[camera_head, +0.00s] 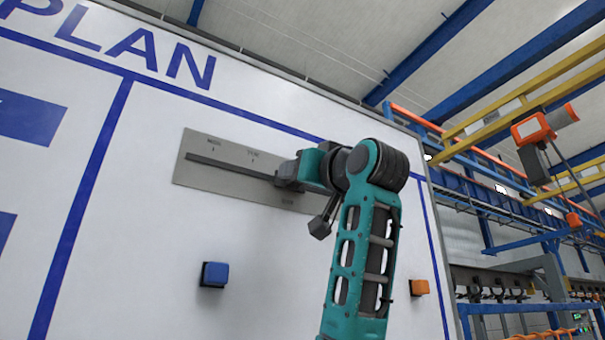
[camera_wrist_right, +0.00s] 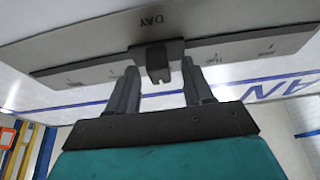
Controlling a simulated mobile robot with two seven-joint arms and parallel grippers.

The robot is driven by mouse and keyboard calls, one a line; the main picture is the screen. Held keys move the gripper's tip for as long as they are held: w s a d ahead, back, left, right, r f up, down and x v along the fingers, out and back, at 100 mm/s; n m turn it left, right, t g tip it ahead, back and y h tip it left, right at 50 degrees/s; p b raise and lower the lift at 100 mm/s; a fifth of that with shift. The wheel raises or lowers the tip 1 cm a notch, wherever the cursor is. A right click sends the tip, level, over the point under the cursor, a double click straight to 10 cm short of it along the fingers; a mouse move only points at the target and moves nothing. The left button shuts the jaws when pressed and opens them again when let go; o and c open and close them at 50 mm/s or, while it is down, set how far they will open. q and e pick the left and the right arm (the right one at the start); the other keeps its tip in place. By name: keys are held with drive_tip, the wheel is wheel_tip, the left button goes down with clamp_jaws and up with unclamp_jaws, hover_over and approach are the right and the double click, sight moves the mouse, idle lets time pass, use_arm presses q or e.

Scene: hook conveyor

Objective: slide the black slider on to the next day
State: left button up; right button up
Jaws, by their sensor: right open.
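The black slider (camera_wrist_right: 158,64) shows in the right wrist view, sitting on a long dark rail (camera_wrist_right: 245,46) under the word DAY, which appears upside down. My right gripper (camera_wrist_right: 159,74) is open, with one finger on each side of the slider; I cannot tell whether either finger touches it. Small day labels stand along the plate, too small to read surely. My left gripper is not in view.
The plate is fixed to a white board (camera_head: 140,220) with blue lines and the word PLAN. A blue block (camera_head: 215,274) and an orange block (camera_head: 419,287) stick out below the plate. Beyond the board's right edge are blue and yellow beams and a hook conveyor.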

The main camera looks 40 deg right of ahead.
drive_tip(key=b+v, duration=0.4)
drive_tip(key=v, duration=0.9)
idle(0.4)
